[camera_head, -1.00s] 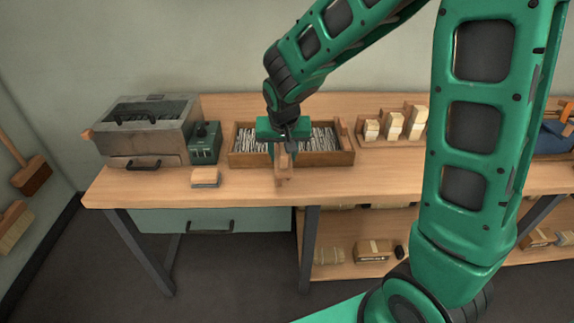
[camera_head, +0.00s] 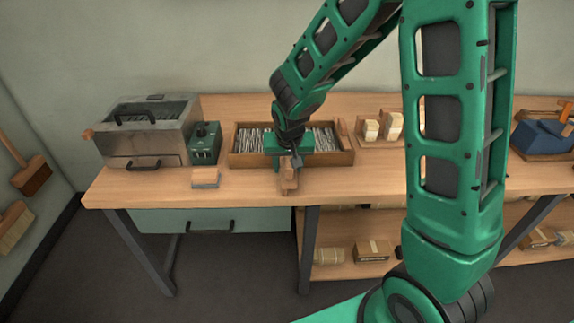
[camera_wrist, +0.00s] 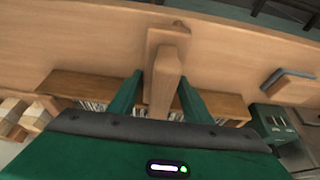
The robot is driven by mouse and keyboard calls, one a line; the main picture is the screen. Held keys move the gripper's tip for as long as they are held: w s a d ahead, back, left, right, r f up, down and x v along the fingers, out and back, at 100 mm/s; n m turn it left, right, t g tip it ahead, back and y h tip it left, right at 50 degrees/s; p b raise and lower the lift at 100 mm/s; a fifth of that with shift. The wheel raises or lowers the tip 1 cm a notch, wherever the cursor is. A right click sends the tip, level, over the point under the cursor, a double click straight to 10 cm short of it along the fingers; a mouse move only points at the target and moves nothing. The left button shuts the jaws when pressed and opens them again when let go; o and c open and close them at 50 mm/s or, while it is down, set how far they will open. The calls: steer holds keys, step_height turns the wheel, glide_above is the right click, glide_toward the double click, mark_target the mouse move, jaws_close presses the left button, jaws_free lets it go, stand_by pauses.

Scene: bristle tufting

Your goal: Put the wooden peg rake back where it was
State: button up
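The wooden peg rake (camera_head: 289,176) is a short light-brown wooden piece in front of the bristle tray, near the front of the bench. In the wrist view the rake (camera_wrist: 166,75) runs between the two green fingers, with its crosspiece beyond the fingertips. My gripper (camera_head: 287,158) points down over the front of the tray and is shut on the rake; the fingers also flank it in the wrist view (camera_wrist: 161,88). Whether the rake touches the bench is hard to tell. The wooden tray (camera_head: 330,159) holds grey-white bristles, and my gripper hides its middle.
A small block (camera_head: 205,178) lies on the bench (camera_head: 245,188) left of the rake. A green box (camera_head: 205,143) and a metal machine (camera_head: 145,140) stand at the left. Light blocks (camera_head: 391,124) stand right of the tray. The front strip beside the rake is clear.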

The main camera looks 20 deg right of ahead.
steer(key=shift+o, duration=0.7)
steer(key=shift+r, duration=0.2)
steer(key=v, duration=1.2)
steer(key=s+d+r+m+g, duration=0.1)
steer(key=s+d, duration=0.6)
steer(key=d, duration=0.2)
steer(key=s+d+m+g, duration=0.1)
steer(key=s+d, duration=0.3)
steer(key=s, duration=0.6)
steer(key=s+d+g+y, duration=0.1)
steer(key=s+d, duration=0.4)
steer(key=s, duration=0.6)
steer(key=shift+s+d+r+m+g+y, duration=0.15)
steer(key=shift+r+m+g+y, duration=0.2)
steer(key=shift+g, duration=0.25)
